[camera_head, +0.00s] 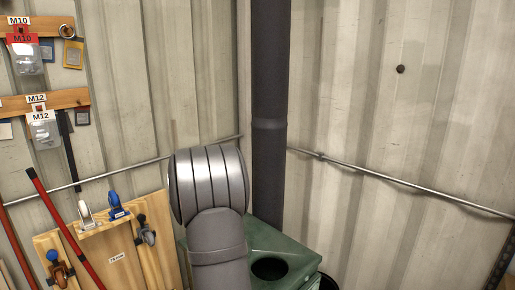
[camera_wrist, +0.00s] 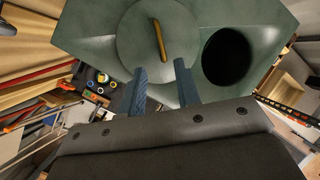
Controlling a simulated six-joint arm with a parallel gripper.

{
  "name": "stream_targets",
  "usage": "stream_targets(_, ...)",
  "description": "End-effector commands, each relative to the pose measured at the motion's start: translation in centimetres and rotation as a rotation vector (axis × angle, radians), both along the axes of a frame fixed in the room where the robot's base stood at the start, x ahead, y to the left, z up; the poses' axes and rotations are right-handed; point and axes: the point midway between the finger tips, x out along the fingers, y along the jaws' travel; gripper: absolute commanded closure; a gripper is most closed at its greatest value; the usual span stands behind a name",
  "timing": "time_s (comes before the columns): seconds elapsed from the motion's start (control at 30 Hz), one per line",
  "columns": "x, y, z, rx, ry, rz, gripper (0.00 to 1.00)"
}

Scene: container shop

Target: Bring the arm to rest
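My gripper (camera_wrist: 161,82) shows in the wrist view with its two blue fingers apart and nothing between them. Beyond the fingertips is a green box-like body (camera_wrist: 90,40) with a round green lid (camera_wrist: 135,45) that has a brass-coloured handle (camera_wrist: 160,40). A round dark opening (camera_wrist: 226,56) lies to the right of the lid. In the head view my grey arm stands in front of the green body (camera_head: 290,240), and my gripper is not visible there. I cannot tell how far the fingers are from the lid.
A dark vertical pipe (camera_head: 270,80) rises behind my arm. A metal rail (camera_head: 400,182) runs along the corrugated wall (camera_head: 360,100). Clamps hang on a wooden board (camera_head: 110,250) at left, beside a red bar (camera_head: 65,225). Wooden strips hold M10 and M12 bags (camera_head: 45,130).

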Motion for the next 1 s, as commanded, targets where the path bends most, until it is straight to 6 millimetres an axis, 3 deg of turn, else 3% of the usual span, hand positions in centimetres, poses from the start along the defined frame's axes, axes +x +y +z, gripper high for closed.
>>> stream_targets(0.07, -0.6, 0.3, 1.6, 0.001, -0.003, 0.000, 0.70)
stream_targets(0.1, -0.1, -0.1, -0.1, -0.002, 0.006, -0.002, 0.70)
stream_targets(0.2, 0.7, -0.4, -2.0, -0.002, 0.006, -0.001, 0.70)
stream_targets(0.7, 4.2, -2.1, -10.4, -0.002, 0.002, -0.001, 0.70)
stream_targets(0.9, 4.2, -2.0, -5.5, 0.000, -0.003, 0.000, 0.70)
stream_targets(1.0, 3.5, -3.8, -4.6, 0.000, -0.001, -0.003, 0.70)
